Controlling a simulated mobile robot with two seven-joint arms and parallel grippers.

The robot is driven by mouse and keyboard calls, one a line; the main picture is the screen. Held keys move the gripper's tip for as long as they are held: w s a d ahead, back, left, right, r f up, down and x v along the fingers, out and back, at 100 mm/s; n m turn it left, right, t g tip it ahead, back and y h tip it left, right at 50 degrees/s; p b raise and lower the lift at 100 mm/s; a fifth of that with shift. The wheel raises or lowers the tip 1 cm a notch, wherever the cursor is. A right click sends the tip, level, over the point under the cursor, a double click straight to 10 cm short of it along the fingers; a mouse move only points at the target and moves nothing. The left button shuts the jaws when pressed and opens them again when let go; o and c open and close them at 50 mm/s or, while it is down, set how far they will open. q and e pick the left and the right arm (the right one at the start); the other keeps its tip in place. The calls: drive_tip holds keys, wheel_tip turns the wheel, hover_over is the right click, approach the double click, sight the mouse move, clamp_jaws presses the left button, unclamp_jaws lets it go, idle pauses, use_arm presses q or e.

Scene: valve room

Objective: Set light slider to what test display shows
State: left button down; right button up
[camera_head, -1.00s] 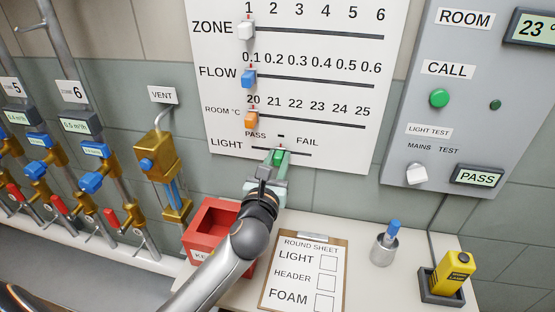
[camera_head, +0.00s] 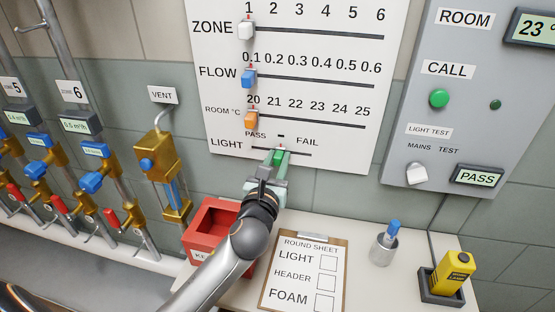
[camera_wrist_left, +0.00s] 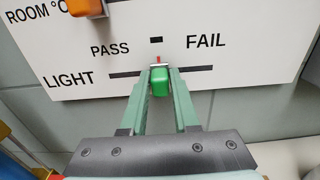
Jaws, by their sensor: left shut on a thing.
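The light slider's green knob (camera_head: 280,154) is at about the middle of its short track on the white board, below the dash mark between PASS and FAIL. In the left wrist view the green knob (camera_wrist_left: 160,83) sits between my left gripper's (camera_wrist_left: 160,76) two pale green fingers, which close on its sides. My left gripper (camera_head: 278,160) reaches up to it from below. The test display (camera_head: 478,176) on the grey panel at the right reads PASS. My right gripper is not in view.
The white zone knob (camera_head: 246,30), blue flow knob (camera_head: 249,78) and orange room knob (camera_head: 251,119) sit on the board above. A red box (camera_head: 205,225), a clipboard (camera_head: 300,275), a metal cup (camera_head: 383,250) and a yellow device (camera_head: 455,272) stand on the ledge below.

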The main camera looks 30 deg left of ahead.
sight(254, 147)
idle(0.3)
use_arm(q)
drive_tip(key=shift+a+r, duration=0.1)
drive_tip(key=shift+a, duration=0.1)
drive_tip(key=a+p, duration=0.1)
drive_tip(key=a, duration=0.1)
drive_tip(key=s+a+p, duration=0.1)
drive_tip(key=a+p, duration=0.1)
drive_tip(key=a, duration=0.1)
drive_tip(key=shift+s+a+r+p, duration=0.1)
drive_tip(key=shift+s+a+p, duration=0.1)
drive_tip(key=shift+p, duration=0.1)
drive_tip(key=shift+a, duration=0.25)
drive_tip(key=c, duration=0.7)
unclamp_jaws()
drive_tip(key=shift+s+a, duration=0.1)
drive_tip(key=shift+f, duration=0.2)
